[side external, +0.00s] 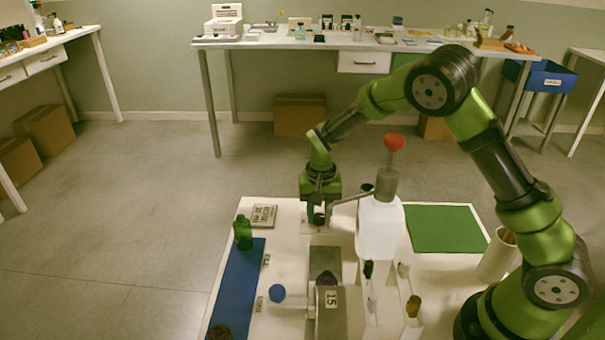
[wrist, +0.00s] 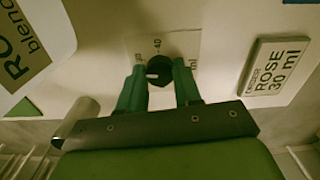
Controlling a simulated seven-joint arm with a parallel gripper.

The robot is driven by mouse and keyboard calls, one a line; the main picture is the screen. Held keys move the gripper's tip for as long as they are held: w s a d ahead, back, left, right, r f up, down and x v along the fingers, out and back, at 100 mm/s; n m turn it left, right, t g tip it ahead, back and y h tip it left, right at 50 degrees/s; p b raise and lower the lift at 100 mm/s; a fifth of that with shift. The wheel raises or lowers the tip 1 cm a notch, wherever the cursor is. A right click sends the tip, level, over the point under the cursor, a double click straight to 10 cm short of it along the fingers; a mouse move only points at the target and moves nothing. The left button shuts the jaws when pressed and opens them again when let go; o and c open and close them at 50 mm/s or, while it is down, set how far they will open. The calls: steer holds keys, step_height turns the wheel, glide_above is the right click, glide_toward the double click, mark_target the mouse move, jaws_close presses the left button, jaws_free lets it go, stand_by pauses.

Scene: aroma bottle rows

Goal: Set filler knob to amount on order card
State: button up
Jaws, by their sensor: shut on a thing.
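My gripper (wrist: 159,88) is shut on the black filler knob (wrist: 159,69), one green finger on each side. A white mark shows on the knob's left part. The dial plate (wrist: 186,45) under it shows 40 above the knob and ml at the right; other numbers are hidden or too blurred to read. The order card (wrist: 276,70) lies right of the knob and reads ROSE 30 ml. In the side external view my gripper (side external: 319,212) points down at the knob, and the order card (side external: 264,215) lies to its left.
A white filler bottle (side external: 379,230) with a red top (side external: 395,143) stands right of my gripper. A green bottle (side external: 243,232) stands by the blue strip (side external: 235,295). A green mat (side external: 446,229) lies at the right. Small bottles stand in rows in front.

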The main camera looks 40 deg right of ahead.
mark_target(319, 217)
steer(key=m, duration=0.4)
steer(key=shift+r+m, duration=0.1)
steer(key=shift+m, duration=0.2)
stand_by(0.3)
steer(key=o, duration=1)
steer(key=shift+o, duration=0.2)
step_height(319, 217, up, 17)
